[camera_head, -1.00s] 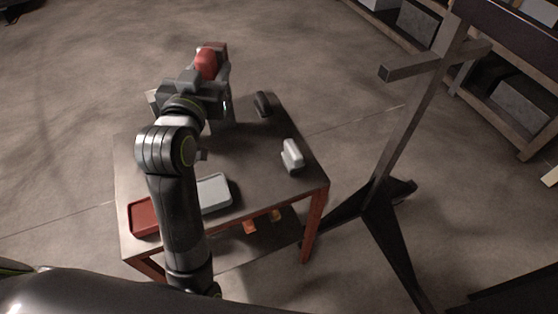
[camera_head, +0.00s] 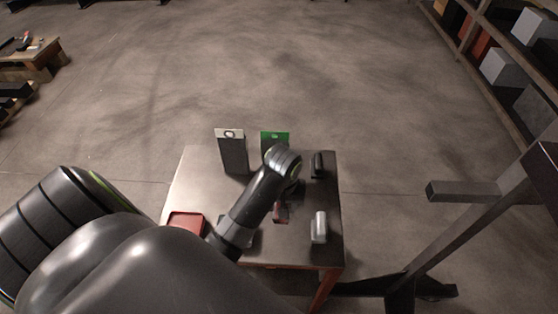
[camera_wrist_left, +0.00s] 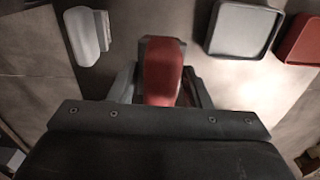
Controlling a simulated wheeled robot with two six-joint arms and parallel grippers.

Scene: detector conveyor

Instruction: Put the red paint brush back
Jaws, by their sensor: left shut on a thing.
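The red paint brush (camera_wrist_left: 163,70) is between the fingers of my left gripper (camera_wrist_left: 160,84) in the wrist view, and the gripper is shut on it. In the head view the left gripper (camera_head: 285,203) is low over the table's right half, and only a small part of the red brush (camera_head: 281,214) shows below it. A white brush (camera_head: 319,230) stands to its right and a black brush (camera_head: 318,165) farther back. Whether the red brush touches the table is hard to tell. My right gripper is not in view.
A red tray (camera_head: 186,221) lies at the table's left; a grey tray (camera_wrist_left: 243,28) beside it is mostly hidden by my arm in the head view. A grey panel (camera_head: 232,155) and a green one (camera_head: 275,137) stand at the back. A dark stand (camera_head: 480,215) is right of the table.

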